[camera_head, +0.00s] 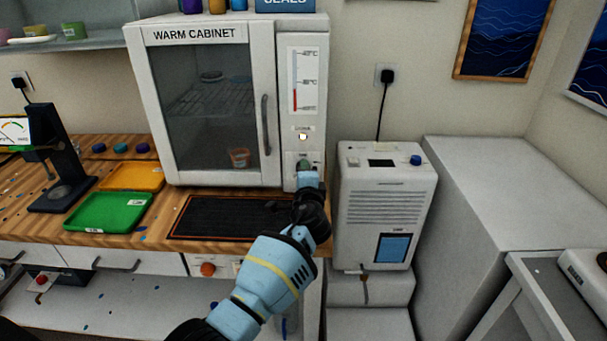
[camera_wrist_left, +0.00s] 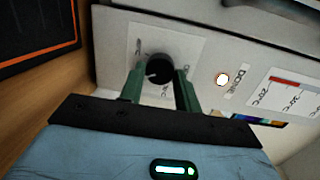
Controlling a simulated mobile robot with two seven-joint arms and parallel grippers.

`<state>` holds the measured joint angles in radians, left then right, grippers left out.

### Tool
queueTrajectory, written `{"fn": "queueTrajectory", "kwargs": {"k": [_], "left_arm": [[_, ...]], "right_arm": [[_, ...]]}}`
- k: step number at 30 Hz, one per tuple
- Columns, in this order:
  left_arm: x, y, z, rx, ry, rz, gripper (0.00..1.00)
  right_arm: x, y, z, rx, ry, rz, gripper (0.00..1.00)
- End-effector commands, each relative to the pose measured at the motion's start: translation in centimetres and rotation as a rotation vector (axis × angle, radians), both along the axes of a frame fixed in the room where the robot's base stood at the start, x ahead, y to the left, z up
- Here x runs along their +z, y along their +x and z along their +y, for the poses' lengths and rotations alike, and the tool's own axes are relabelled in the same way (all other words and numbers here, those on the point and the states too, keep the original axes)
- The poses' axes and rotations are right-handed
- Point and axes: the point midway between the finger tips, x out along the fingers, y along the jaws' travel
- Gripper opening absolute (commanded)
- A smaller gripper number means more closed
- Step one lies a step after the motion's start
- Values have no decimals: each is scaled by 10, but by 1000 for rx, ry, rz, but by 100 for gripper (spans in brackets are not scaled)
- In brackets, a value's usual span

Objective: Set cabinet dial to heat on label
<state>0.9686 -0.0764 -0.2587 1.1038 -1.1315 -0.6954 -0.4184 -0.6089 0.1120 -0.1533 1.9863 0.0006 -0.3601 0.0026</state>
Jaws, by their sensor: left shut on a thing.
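The warm cabinet (camera_head: 212,95) stands on the wooden bench with its glass door closed. Its control panel is on the right side, with a thermometer scale and a lit round lamp (camera_head: 302,136) above the dial. The lamp also shows in the left wrist view (camera_wrist_left: 222,79), beside a label that seems to read "DONE". The black dial (camera_wrist_left: 159,69) sits on a white plate whose small labels are too blurred to read. My left gripper (camera_wrist_left: 158,82) is shut on the dial, with a green finger on each side. In the head view the gripper (camera_head: 304,168) covers the dial. My right gripper is not in view.
A black mat (camera_head: 190,232) with an orange edge lies before the cabinet. Green (camera_head: 106,213) and orange (camera_head: 133,177) trays lie to its left. A white machine (camera_head: 386,205) stands close to the right of my left arm.

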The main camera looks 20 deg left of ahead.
Motion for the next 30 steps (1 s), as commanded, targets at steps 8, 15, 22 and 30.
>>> {"fn": "queueTrajectory", "kwargs": {"k": [8, 15, 22, 30], "left_arm": [[4, 1, 0, 1, 255, 66, 10], [3, 1, 0, 1, 475, 129, 10], [2, 1, 0, 2, 681, 189, 10], [1, 1, 0, 3, 883, 247, 10]], "right_arm": [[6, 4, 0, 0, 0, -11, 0], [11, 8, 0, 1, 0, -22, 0], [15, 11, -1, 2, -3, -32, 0], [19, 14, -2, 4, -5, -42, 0]]}}
